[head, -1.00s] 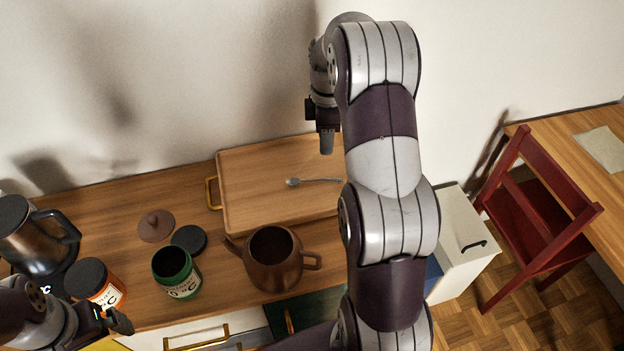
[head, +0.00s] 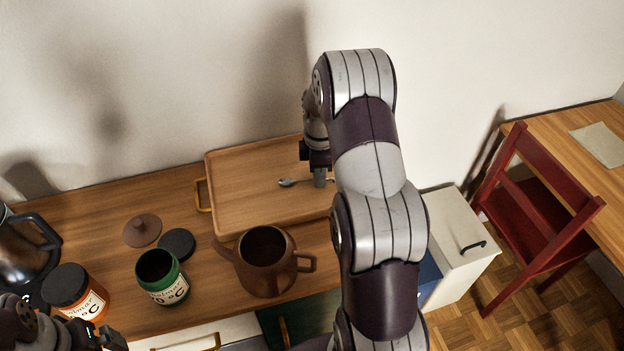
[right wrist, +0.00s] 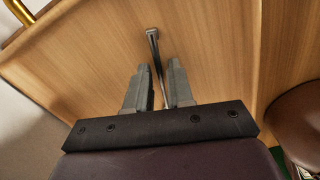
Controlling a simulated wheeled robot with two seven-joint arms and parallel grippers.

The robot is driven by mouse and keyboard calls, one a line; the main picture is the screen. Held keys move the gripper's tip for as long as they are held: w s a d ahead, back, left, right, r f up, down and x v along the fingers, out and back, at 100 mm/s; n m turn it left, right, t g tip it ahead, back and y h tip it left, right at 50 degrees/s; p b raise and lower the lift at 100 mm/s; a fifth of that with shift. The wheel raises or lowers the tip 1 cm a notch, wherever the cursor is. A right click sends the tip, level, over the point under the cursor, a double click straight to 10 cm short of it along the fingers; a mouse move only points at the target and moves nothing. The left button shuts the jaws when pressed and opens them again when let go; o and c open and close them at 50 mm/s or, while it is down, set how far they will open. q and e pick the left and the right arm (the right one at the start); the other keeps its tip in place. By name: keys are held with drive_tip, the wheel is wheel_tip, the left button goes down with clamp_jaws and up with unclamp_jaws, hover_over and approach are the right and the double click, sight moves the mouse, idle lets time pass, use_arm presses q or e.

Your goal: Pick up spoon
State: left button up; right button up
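The metal spoon (head: 287,183) lies on the wooden tray (head: 235,165), its bowl to the left and its handle running right. My right gripper (head: 319,184) is low over the spoon's handle and hides part of it. In the right wrist view my right gripper (right wrist: 160,88) has its two fingers apart, with the thin spoon (right wrist: 154,45) running between them. I cannot tell whether either finger touches it. My left gripper (head: 108,338) is only partly in view at the lower left edge, and its fingers are not clear.
A brown teapot (head: 265,270) stands in front of the tray. A green jar (head: 165,285), a dark lid (head: 177,243), a brown lid (head: 142,230), an orange jar (head: 88,300) and a dark kettle (head: 25,255) stand to the left. The tray has a gold handle (head: 199,195).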

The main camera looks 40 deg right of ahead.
clamp_jaws()
drive_tip(key=shift+r, duration=0.1)
drive_tip(key=shift+r, duration=0.3)
drive_tip(key=r, duration=0.4)
drive_tip(key=shift+s+d, duration=0.25)
drive_tip(key=shift+s, duration=0.15)
drive_tip(key=s+d+r, duration=0.4)
drive_tip(key=s+r, duration=0.2)
drive_tip(key=s, duration=0.3)
drive_tip(key=shift+s+d+r+b, duration=0.15)
drive_tip(key=shift+s+b, duration=0.15)
drive_tip(key=shift+s, duration=0.1)
